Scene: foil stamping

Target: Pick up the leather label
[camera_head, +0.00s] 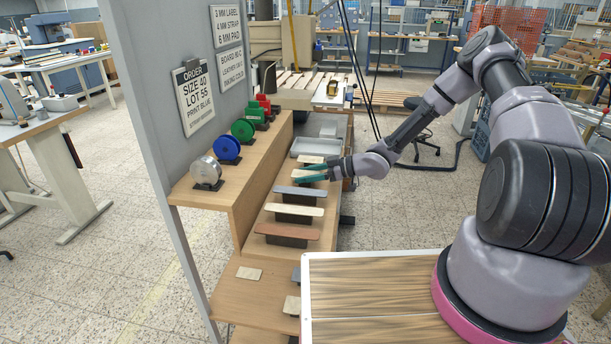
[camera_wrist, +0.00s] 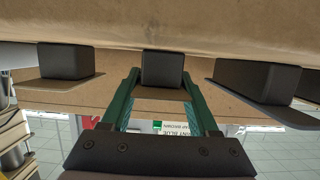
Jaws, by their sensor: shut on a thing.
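My gripper (camera_head: 304,173) has teal fingers and reaches in from the right over the wooden shelf. It is shut on a small tan flat piece, taken as the leather label (camera_head: 308,174). In the wrist view the label (camera_wrist: 160,94) lies between the two fingers, in front of a black support block (camera_wrist: 162,69). The fingers hide part of its edges. I cannot tell whether it is clear of its block. On the same shelf lie a grey-blue piece (camera_head: 300,191), a cream piece (camera_head: 291,209) and a reddish-brown piece (camera_head: 287,231), each on a dark block.
A grey tray (camera_head: 316,146) and another tan piece (camera_head: 312,159) sit beyond my gripper. Foil rolls, silver (camera_head: 206,172), blue (camera_head: 228,150) and green (camera_head: 243,130), stand on the raised shelf to the left. A grey panel (camera_head: 150,90) with signs rises beside them.

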